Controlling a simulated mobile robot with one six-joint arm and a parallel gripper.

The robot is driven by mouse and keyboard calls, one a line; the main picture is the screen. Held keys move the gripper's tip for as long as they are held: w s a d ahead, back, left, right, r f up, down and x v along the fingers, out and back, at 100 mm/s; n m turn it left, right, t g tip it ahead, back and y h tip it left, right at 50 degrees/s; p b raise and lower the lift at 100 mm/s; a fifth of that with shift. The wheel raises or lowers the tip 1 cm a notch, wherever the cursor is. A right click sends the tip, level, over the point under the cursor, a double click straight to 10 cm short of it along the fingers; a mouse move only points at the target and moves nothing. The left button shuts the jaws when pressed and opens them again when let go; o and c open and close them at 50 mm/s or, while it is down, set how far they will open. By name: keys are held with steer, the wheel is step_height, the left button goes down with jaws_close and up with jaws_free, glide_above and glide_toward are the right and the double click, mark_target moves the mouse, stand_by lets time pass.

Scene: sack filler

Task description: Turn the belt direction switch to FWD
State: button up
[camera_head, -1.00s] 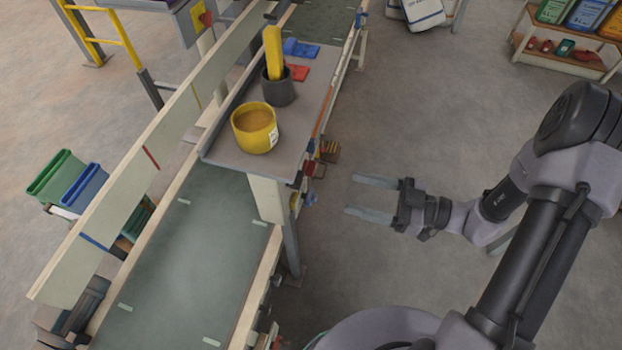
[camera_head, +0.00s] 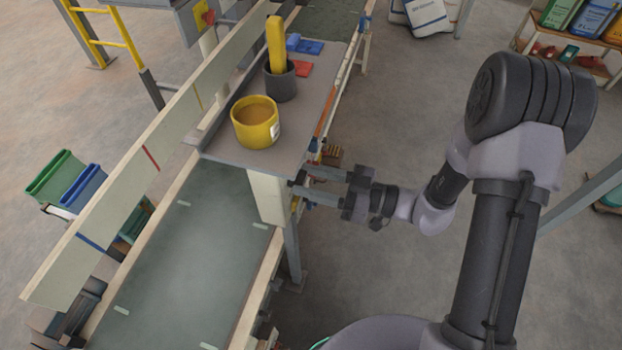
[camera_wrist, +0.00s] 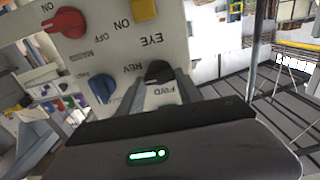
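The belt direction switch, a black knob (camera_wrist: 158,72), sits on a pale control panel (camera_wrist: 205,38) in the wrist view. The label REV is to its left and FWD just below it. Which label it points to is hard to tell. My gripper (camera_head: 302,184) reaches in from the right at the conveyor's side in the head view, its two fingers apart. In the wrist view the fingers (camera_wrist: 160,93) extend to either side of the black knob. Firm contact with it is not visible. The panel face is hidden in the head view.
A red knob (camera_wrist: 66,22), a blue knob (camera_wrist: 102,88) and a yellow button (camera_wrist: 144,9) are on the same panel. Above my gripper, a yellow tub (camera_head: 255,124) and a grey cup (camera_head: 280,82) stand on a shelf (camera_head: 225,150) over the belt.

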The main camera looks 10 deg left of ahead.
steer(key=c, duration=0.5)
steer(key=shift+p, duration=0.3)
steer(key=n+p, duration=0.2)
steer(key=n, duration=0.1)
steer(key=shift+s+r, duration=0.1)
steer(key=n+p, duration=0.2)
steer(key=n, duration=0.2)
steer(key=shift+n, duration=0.3)
steer(key=n, duration=1)
steer(key=shift+s+f+p, duration=0.1)
steer(key=shift+f+p, duration=0.25)
steer(key=shift+n, duration=0.3)
